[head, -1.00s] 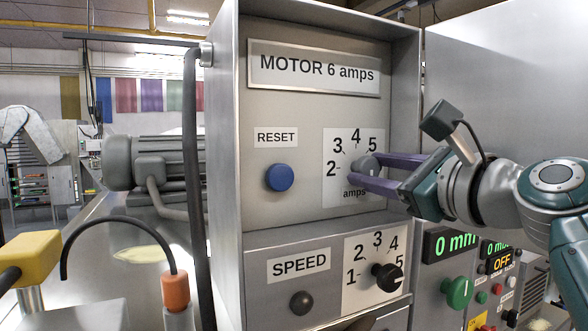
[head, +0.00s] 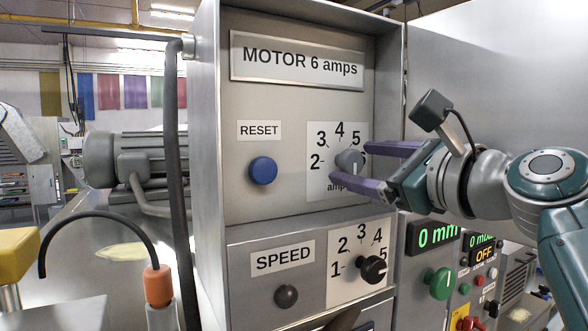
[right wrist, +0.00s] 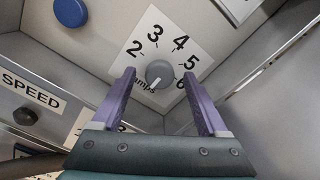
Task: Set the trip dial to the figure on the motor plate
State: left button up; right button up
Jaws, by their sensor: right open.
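The trip dial is a round grey knob (head: 349,161) on a white scale plate marked 2 to 6 and "amps". The motor plate (head: 297,61) above it reads "MOTOR 6 amps". My right gripper (head: 352,164) is open, its purple fingers on either side of the knob. In the right wrist view the knob (right wrist: 159,74) sits between the fingertips, with space visible on both sides. A white mark on the knob lies toward the "amps" lettering there. The 6 is partly covered by a finger. My left gripper is not in view.
A blue RESET button (head: 263,170) is left of the dial. A black SPEED knob (head: 373,268) and a dark button (head: 286,296) are below. The box's right side wall (head: 390,90) is close to my fingers. A green knob (head: 440,283) is at the lower right.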

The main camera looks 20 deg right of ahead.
jog(key=s+d+b, duration=0.1)
jog(key=s+b, duration=0.3)
jog(key=s, duration=0.5)
jog(key=shift+d, duration=0.1)
dwell(0.5)
